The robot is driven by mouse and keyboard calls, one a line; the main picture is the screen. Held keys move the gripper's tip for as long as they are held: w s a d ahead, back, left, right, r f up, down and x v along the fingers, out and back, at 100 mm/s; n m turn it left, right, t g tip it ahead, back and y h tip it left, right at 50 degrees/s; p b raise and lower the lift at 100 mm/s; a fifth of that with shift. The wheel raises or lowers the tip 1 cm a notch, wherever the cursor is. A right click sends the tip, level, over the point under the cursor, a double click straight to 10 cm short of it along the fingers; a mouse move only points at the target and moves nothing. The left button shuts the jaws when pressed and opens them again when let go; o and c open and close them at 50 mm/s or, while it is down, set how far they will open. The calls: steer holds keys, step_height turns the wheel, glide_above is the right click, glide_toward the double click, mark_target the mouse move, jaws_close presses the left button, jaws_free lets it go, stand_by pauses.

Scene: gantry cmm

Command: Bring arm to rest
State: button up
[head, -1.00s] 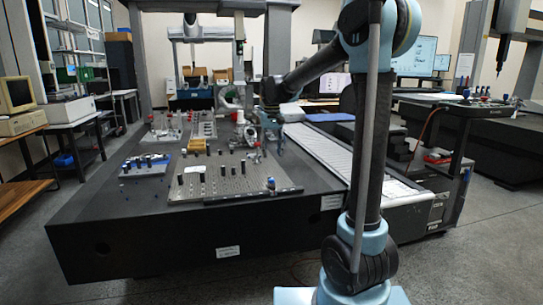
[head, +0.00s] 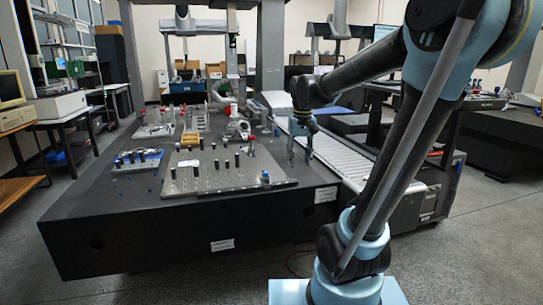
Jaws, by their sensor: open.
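My arm rises from its light blue base at the lower right of the head view, bends at an elbow at the upper right and reaches left over the black table (head: 130,225). My gripper (head: 300,155) hangs from its end, pointing down, above the right part of the table, to the right of the grey fixture plate (head: 225,175). It is open and I see nothing between its fingers. The fingertips look small, and I cannot tell their exact height over the table.
The fixture plate bears several dark posts. A blue-edged block (head: 137,161) with pegs lies left of it. A white ribbed cover (head: 345,165) runs along the table's right side. A wooden bench (head: 20,190) stands at the left.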

steer(key=s+d+f, duration=0.4)
steer(key=s+f, duration=0.3)
steer(key=s, duration=0.2)
steer(key=s+d+f+m+t, duration=0.1)
steer(key=s+d+f, duration=0.4)
steer(key=s, duration=0.5)
step_height(320, 180, down, 2)
steer(key=shift+f, duration=0.1)
steer(key=shift+s, duration=0.1)
